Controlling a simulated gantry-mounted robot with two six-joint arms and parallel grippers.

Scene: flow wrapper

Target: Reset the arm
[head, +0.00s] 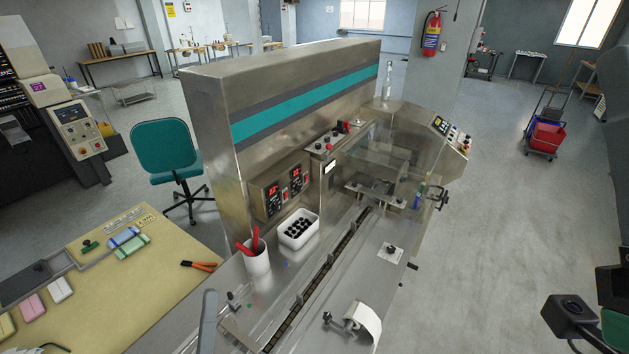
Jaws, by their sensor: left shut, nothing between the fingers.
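My left gripper (209,305) shows only in part at the bottom edge of the head view, as a narrow grey upright piece left of the machine's front end. It is shut and holds nothing. The rest of it is cut off by the frame. The flow wrapper (290,95) is a large steel machine with a teal stripe, running from the bottom middle to the back right. Its narrow infeed channel (318,282) runs along the front deck.
A white bin of dark pieces (299,230) and a white cup with red items (256,260) stand on the deck. A tan-topped table (130,310) at left bears coloured packs and orange-handled pliers (199,265). A teal chair (165,150) stands behind. Open floor lies at right.

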